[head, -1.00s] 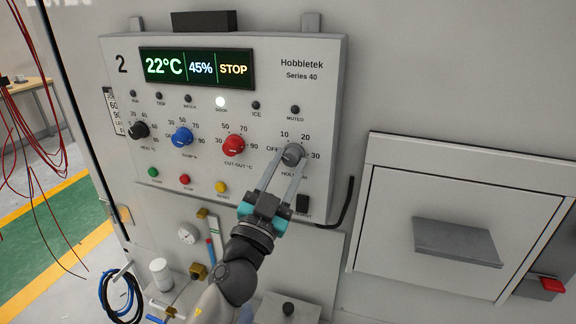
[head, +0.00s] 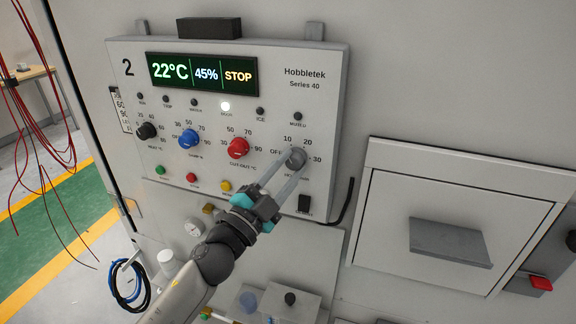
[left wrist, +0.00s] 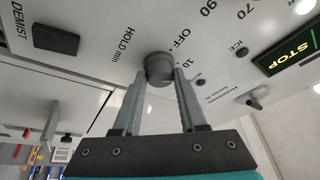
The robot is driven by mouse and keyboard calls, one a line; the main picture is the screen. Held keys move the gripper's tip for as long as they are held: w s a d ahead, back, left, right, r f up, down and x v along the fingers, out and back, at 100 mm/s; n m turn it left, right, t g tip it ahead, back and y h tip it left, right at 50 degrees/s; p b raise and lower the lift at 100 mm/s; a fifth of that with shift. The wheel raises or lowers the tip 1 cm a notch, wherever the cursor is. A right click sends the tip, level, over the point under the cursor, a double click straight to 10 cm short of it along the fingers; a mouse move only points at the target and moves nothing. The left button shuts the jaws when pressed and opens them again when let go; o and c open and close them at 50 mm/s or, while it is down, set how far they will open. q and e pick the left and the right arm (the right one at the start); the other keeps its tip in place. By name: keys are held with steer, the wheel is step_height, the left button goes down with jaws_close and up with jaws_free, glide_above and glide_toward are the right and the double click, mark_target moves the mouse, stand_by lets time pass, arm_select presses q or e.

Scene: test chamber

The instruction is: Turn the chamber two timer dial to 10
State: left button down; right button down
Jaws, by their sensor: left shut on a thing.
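The chamber two control panel (head: 280,105) carries a large "2" and a display reading 22°C, 45% and STOP. Its grey timer dial (head: 297,157), at the right of the dial row, has the marks OFF, 10, 20 and 30 around it. My left gripper (head: 287,168) reaches up from below with its fingers on this dial. In the left wrist view, the dial (left wrist: 158,66) sits between the two fingertips (left wrist: 160,76), near the OFF and 10 marks. The dial's pointer cannot be made out. My right gripper is not in view.
A black dial (head: 147,131), a blue dial (head: 188,139) and a red dial (head: 238,148) stand left of the timer dial. A black rocker switch (head: 305,203) is just below it. A drawer front with a grey handle (head: 450,243) is at the right.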

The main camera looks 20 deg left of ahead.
arm_select(q)
steer(key=shift+r, duration=0.2)
steer(key=c, duration=0.7)
jaws_free()
steer(key=shift+o, duration=1.2)
steer(key=shift+w+f, duration=0.1)
steer(key=shift+f, duration=0.05)
steer(key=shift+s+a+f, duration=0.15)
steer(key=shift+s+f, duration=0.15)
steer(key=shift+s, duration=0.25)
steer(key=b+v, duration=0.5)
steer(key=v, duration=0.9)
steer(key=shift+b, duration=0.3)
